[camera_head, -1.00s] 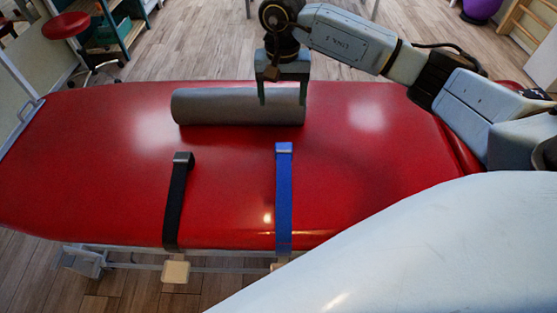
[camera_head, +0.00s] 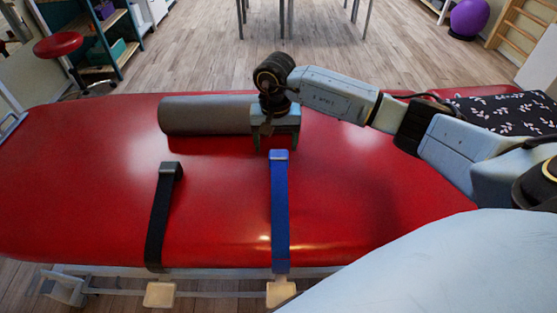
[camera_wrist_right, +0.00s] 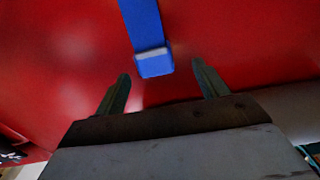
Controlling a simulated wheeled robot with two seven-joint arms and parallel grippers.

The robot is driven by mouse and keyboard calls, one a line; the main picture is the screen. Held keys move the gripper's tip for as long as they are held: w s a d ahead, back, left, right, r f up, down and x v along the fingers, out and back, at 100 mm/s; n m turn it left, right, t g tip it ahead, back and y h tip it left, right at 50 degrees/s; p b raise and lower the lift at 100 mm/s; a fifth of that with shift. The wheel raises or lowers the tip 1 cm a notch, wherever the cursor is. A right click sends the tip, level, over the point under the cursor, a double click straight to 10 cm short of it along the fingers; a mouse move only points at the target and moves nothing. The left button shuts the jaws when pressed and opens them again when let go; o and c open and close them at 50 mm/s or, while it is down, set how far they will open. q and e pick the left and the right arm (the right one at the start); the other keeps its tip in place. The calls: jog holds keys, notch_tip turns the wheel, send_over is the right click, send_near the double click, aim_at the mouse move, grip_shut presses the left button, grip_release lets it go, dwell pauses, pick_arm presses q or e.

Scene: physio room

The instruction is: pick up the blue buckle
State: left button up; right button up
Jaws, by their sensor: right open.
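The blue buckle (camera_head: 279,155) sits at the far end of a blue strap (camera_head: 280,220) lying over the red treatment table. In the right wrist view the blue buckle (camera_wrist_right: 154,62) lies between and just ahead of the two open fingertips, apart from both. My right gripper (camera_head: 275,145) points down just behind the buckle and looks empty. In the wrist view my right gripper (camera_wrist_right: 161,72) is spread wider than the buckle. My left gripper is not in view.
A black strap (camera_head: 159,215) lies to the left on the red table (camera_head: 90,190). A grey roller (camera_head: 200,115) lies behind the buckle, partly hidden by my right gripper. A dark patterned cushion (camera_head: 500,110) is at the right. The table between the straps is clear.

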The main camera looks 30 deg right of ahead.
aim_at(279, 154)
jog(key=f, duration=0.4)
jog(key=shift+s+d+b, duration=0.15)
jog(key=shift+s+b, duration=0.25)
jog(key=shift+f, duration=0.55)
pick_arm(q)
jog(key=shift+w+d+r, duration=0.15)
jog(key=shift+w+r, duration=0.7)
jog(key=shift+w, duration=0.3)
pick_arm(e)
jog(key=shift+c, duration=0.4)
jog(key=c, duration=1)
